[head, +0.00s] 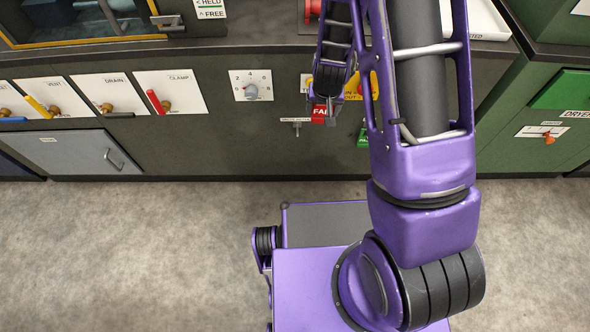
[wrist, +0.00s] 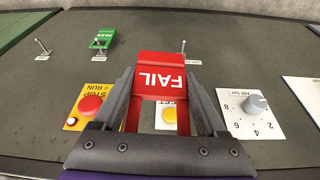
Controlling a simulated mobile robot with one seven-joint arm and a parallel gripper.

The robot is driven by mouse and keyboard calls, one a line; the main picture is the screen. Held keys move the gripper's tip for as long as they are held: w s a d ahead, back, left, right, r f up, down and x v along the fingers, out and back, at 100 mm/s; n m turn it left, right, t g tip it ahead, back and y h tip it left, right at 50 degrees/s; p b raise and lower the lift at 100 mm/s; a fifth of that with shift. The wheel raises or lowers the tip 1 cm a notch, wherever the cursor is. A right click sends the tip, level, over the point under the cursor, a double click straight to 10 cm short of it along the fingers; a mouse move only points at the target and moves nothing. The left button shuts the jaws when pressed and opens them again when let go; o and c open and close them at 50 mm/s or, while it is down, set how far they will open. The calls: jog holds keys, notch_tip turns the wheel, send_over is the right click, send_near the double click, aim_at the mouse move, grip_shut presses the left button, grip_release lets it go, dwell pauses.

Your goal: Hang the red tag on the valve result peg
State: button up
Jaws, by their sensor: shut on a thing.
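My gripper (head: 327,103) is shut on the red tag (head: 319,115), which reads FAIL. In the wrist view, the red tag (wrist: 162,76) sits between the fingertips of my gripper (wrist: 160,92), with its lettering upside down. A small metal peg (head: 297,128) sticks out of the dark panel just left of the tag in the head view. The same peg (wrist: 184,46) shows beyond the tag and slightly right in the wrist view. It is bare, and the tag is apart from it. Its small label is partly covered and hard to read, so I cannot confirm it is the valve result peg.
A green PASS tag (wrist: 102,40) hangs on another peg, with a further bare peg (wrist: 42,48) beside it. Under my gripper are the red stop button (wrist: 90,107) and a yellow button (wrist: 169,117). A numbered dial (head: 251,88) and the clamp lever (head: 157,102) lie left in the head view.

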jog(key=s+a+f+m+b, duration=0.1)
jog(key=a+f+b, duration=0.1)
jog(key=f, duration=1.2)
jog(key=s+a+f+m+g+b, duration=0.1)
jog(key=a+f, duration=0.4)
jog(key=f, duration=0.9)
jog(key=shift+f+g+b, duration=0.2)
jog(key=shift+g+b, duration=0.1)
jog(key=shift+b, duration=0.2)
